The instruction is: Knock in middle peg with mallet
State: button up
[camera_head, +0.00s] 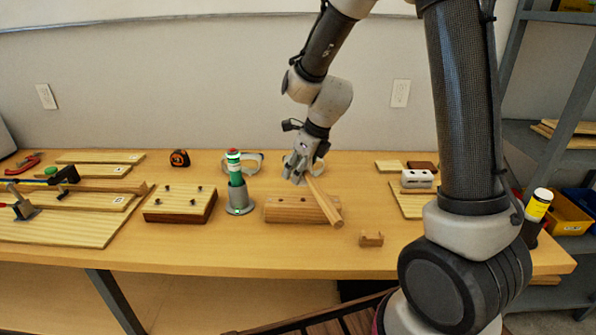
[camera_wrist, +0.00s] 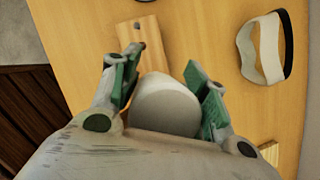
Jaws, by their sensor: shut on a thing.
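My gripper (camera_head: 299,176) is above the back of the table and shut on a mallet (camera_head: 325,205). The mallet's wooden length slants down to the right from the fingers, in front of a long wooden block (camera_head: 287,212). Whether it touches the block is unclear. The block has dark round spots on top; I cannot tell pegs from holes, and its right part is partly covered. In the wrist view, a pale rounded part of the mallet (camera_wrist: 165,105) sits between the green finger pads (camera_wrist: 165,90).
A board with several dark knobs (camera_head: 180,204) and a green bottle in a grey holder (camera_head: 239,199) stand left of the block. A small wooden piece (camera_head: 371,239) lies at the front right. White-strapped goggles (camera_wrist: 262,50) lie near the gripper. The table's front middle is clear.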

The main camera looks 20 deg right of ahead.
notch_tip(320, 180, down, 6)
jog(key=shift+r, duration=0.2)
jog(key=shift+c, duration=0.6)
notch_tip(320, 180, up, 5)
jog(key=shift+r, duration=0.1)
